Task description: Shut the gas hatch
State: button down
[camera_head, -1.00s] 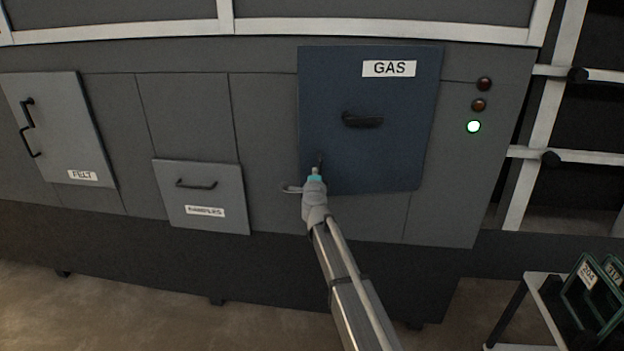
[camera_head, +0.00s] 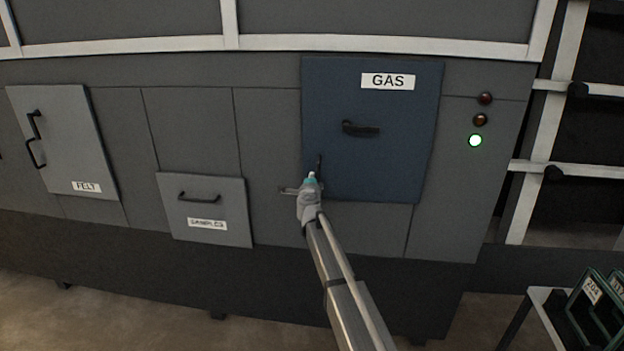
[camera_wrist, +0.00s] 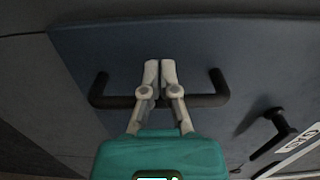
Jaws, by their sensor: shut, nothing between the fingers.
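The gas hatch (camera_head: 400,160) is a dark blue panel labelled GAS, on the grey washer front in the head view. It looks about level with the front; I cannot tell whether it stands slightly ajar. A dark lever (camera_head: 362,128) sits at its middle. A dark bar handle (camera_wrist: 200,101) spans the hatch (camera_wrist: 190,45) in the wrist view; the lever (camera_wrist: 265,130) shows at right. My gripper (camera_wrist: 160,65) is shut and empty, its fingers crossing in front of the bar handle. I cannot tell whether they touch it. In the head view my gripper (camera_head: 309,184) is at the hatch's lower left.
The FELT door (camera_head: 65,145) and SAMPLES drawer (camera_head: 204,205) are to the left. Several indicator lamps (camera_head: 480,119) are right of the hatch, the lowest lit green. A white-framed rack (camera_head: 545,130) and a cart with green crates (camera_head: 600,312) stand at the right.

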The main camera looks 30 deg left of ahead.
jog(key=v, duration=1.2)
jog(key=shift+w+a, duration=0.1)
jog(key=shift+a, duration=0.05)
dwell(0.5)
jog(key=x, duration=1)
jog(key=shift+w, duration=0.35)
jog(key=shift+w, duration=0.1)
